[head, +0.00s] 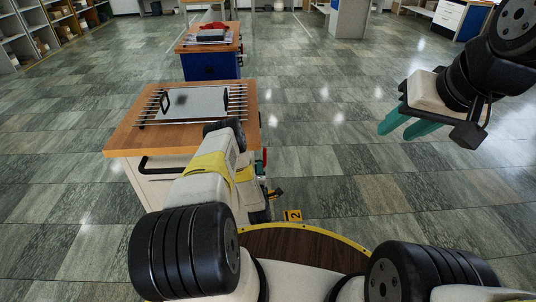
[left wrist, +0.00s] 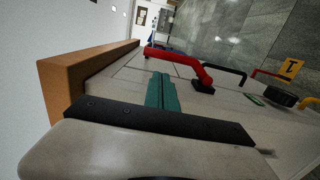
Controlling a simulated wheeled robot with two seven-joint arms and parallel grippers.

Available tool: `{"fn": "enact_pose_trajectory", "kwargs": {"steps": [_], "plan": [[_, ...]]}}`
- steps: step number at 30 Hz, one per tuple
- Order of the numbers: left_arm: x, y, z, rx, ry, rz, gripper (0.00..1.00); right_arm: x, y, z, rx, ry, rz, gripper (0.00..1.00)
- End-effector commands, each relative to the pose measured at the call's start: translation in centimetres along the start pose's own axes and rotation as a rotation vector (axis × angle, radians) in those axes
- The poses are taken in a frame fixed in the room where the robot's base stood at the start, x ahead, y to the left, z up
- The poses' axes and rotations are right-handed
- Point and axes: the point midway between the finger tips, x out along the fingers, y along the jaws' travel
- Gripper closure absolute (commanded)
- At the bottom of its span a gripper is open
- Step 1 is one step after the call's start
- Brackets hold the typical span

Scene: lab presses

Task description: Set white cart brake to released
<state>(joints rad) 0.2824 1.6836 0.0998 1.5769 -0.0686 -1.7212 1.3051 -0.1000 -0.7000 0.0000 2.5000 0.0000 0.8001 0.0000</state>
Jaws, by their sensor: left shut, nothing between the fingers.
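The white cart (head: 150,180) has a wooden top and stands ahead of me, left of centre in the head view. Its pale side panel (left wrist: 125,88) fills much of the left wrist view. A red lever (left wrist: 186,62) with a black pivot base runs along that panel; I cannot tell its setting. My left gripper (left wrist: 162,92) has teal fingers shut together, empty, near the panel and just short of the lever. In the head view my left arm largely hides this gripper. My right gripper (head: 405,126) hangs empty over the floor at right, its teal fingers apart.
A metal rack with a flat plate (head: 195,102) lies on the cart top. A blue cart (head: 212,66) stands behind. A black round knob (left wrist: 280,97) and a yellow tag (left wrist: 290,68) are beyond the lever. The floor (head: 330,130) to the right is clear.

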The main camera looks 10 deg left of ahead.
Motion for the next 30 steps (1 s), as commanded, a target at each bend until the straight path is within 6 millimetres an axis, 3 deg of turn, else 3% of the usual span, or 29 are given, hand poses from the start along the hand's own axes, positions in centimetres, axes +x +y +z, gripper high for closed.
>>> {"fn": "enact_pose_trajectory", "kwargs": {"steps": [6,11,30], "plan": [[3.8,0.1,0.1,0.000,-0.001,0.002,1.00,0.0,0.0,0.0,0.000,0.000,0.000,0.64],[5.3,0.0,0.0,0.000,0.000,0.001,1.00,0.0,0.0,0.0,0.000,0.000,0.000,0.64],[6.0,0.0,-0.5,0.031,0.000,-0.002,1.00,0.0,0.0,0.0,0.000,0.000,0.000,0.64]]}}
